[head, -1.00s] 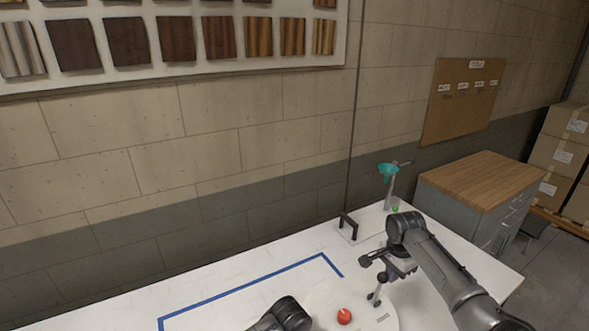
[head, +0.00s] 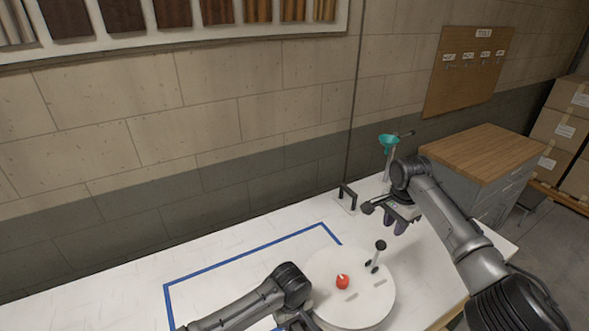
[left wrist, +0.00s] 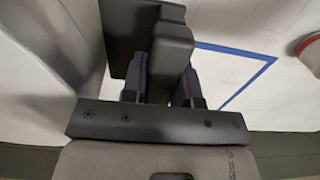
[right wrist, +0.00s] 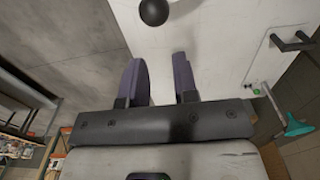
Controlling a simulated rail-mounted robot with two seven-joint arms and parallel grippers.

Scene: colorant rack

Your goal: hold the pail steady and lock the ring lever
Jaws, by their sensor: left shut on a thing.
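The pail shows from above in the head view as a round white lid (head: 322,268) with a red cap (head: 342,282). A short ring lever (head: 376,257) with a black knob stands up at its far right edge. The knob (right wrist: 153,11) also shows at the top of the right wrist view. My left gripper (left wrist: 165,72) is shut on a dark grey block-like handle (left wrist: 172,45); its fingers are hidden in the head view. My right gripper (head: 396,226) is open and empty, beyond and right of the knob, apart from it. Its spread fingers show in the right wrist view (right wrist: 159,65).
The white table (head: 240,225) has a blue tape outline (head: 240,254) and is mostly clear on the left. A black handle (head: 347,196) and a stand with a teal funnel (head: 388,143) are behind my right gripper. A wood-topped cabinet (head: 485,150) stands right.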

